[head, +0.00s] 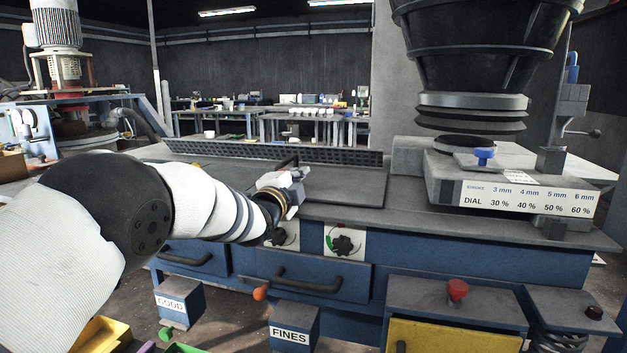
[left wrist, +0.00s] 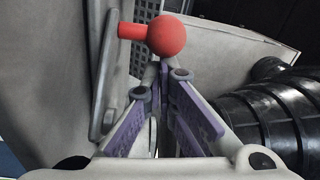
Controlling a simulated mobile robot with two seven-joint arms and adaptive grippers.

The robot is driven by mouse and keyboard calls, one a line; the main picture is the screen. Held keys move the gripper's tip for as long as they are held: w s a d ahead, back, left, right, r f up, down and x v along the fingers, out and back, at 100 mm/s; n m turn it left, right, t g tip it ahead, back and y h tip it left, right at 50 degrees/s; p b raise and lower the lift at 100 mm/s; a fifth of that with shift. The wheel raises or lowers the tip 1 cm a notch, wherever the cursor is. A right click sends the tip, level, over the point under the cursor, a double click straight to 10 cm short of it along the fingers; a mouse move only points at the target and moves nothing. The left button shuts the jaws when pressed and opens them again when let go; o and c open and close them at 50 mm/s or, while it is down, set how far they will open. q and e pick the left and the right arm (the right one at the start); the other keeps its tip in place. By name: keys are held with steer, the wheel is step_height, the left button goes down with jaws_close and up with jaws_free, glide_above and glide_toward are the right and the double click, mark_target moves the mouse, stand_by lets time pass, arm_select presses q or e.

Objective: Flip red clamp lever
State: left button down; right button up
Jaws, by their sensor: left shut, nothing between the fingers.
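The red clamp lever (left wrist: 166,36) shows in the left wrist view as a round red ball on a short red stem, beside a grey plate. My left gripper (left wrist: 163,68) is shut and empty, its purple-padded fingers together just below the ball in that picture. I cannot tell whether the fingertips touch the ball. In the head view my left gripper (head: 292,180) is over the front of the grey bench top, and its fingertips are hard to make out. I cannot make out the red lever there. My right gripper is not in view.
A dark grey bench (head: 350,188) with blue drawers stands ahead. A large black ribbed machine (head: 480,45) hangs over its right side, above a dial label (head: 525,197). A red knob (head: 457,289) sits on a low cabinet at the front right. Ribbed black hose (left wrist: 275,115) is right of the fingers.

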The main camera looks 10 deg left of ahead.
arm_select(q)
steer(key=shift+s+a, duration=0.2)
steer(key=shift+a, duration=0.85)
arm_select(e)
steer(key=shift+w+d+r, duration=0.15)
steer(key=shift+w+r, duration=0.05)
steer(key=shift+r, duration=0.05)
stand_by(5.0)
arm_select(q)
steer(key=shift+r, duration=0.1)
